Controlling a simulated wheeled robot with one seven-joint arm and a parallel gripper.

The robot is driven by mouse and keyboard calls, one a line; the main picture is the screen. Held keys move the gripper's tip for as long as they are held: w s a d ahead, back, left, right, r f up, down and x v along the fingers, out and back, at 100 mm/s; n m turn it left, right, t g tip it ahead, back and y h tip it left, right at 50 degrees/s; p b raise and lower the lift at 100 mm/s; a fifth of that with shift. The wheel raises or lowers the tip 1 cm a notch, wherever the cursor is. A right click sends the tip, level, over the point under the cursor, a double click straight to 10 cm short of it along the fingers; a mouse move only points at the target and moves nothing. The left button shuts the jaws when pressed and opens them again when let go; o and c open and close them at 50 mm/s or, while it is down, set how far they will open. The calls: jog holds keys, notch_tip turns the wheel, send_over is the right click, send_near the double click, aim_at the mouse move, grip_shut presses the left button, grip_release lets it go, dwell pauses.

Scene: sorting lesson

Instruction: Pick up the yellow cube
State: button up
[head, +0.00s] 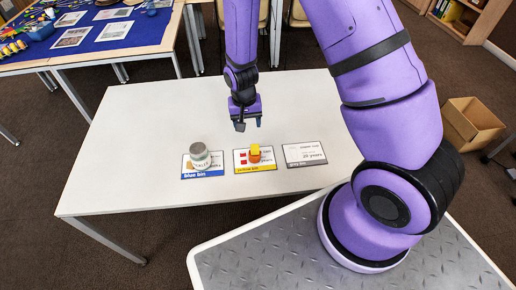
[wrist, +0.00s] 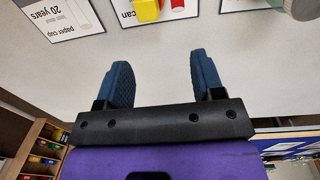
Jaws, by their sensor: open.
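The yellow cube (head: 255,149) is on the middle card, the one with the yellow strip (head: 256,168), in the head view. A small orange-red part shows right under it; I cannot tell what that is. In the wrist view a bit of yellow (wrist: 177,3) shows at the top edge, cut off, beside a red shape (wrist: 146,10). My gripper (head: 248,124) is open and empty above the white table, behind the cube and slightly left of it in the head view. Its two blue fingers (wrist: 163,75) stand apart in the wrist view with only bare table between them.
A grey jar or can (head: 199,154) stands on the blue-strip card (head: 203,174) at left. The grey-strip card (head: 305,154) at right is bare. The white table (head: 130,150) is clear elsewhere. A cardboard box (head: 472,122) sits on the floor at right.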

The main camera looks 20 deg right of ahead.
aim_at(253, 145)
jog(key=f, duration=0.6)
jog(key=s+d+f, duration=0.1)
jog(key=f, duration=0.3)
jog(key=shift+d, duration=0.1)
jog(key=shift+f, duration=0.65)
jog(key=c, duration=1)
